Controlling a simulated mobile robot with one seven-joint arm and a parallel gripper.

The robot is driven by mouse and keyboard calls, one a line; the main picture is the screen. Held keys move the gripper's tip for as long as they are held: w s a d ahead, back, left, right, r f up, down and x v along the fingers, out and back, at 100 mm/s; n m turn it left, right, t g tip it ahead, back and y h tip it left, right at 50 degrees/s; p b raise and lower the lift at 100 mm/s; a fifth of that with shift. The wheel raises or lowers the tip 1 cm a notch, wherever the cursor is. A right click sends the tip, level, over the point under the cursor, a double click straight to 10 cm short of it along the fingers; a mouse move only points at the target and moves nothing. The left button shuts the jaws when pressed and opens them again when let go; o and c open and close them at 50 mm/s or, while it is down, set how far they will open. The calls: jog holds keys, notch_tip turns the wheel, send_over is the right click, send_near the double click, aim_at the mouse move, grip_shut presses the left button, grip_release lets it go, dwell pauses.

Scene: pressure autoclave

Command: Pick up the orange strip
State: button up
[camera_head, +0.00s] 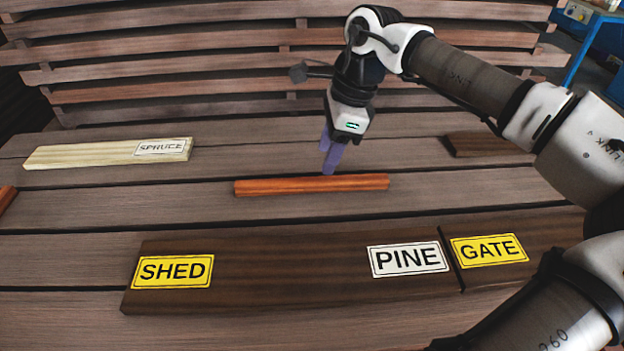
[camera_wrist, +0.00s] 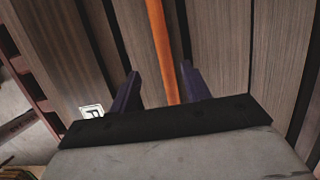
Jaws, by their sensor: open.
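The orange strip (camera_head: 290,186) is a long, thin, reddish-orange bar lying flat on the wooden slats in the middle of the head view. In the wrist view the orange strip (camera_wrist: 162,48) runs down from the top edge, and its lower end passes between my fingers. My gripper (camera_head: 329,168) is above the strip, right of its middle, pointing down with purple fingers. In the wrist view my gripper (camera_wrist: 160,82) is open, with one finger on each side of the strip. I cannot tell the exact height of the fingertips above it.
A dark plank labelled SHED (camera_head: 172,271) and PINE (camera_head: 409,259) lies in front, beside one labelled GATE (camera_head: 489,250). A pale SPRUCE board (camera_head: 100,153) lies at the left. A dark piece (camera_head: 485,144) lies at the right. Stacked slats (camera_head: 220,60) rise behind.

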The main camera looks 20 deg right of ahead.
aim_at(313, 180)
jog(key=x, duration=0.2)
jog(key=p+x, duration=0.1)
jog(key=x, duration=0.2)
jog(key=p+x, duration=0.1)
jog(key=x, duration=0.1)
jog(key=shift+w+a, duration=0.25)
jog(key=shift+w, duration=0.15)
jog(key=shift+c, duration=0.5)
grip_shut()
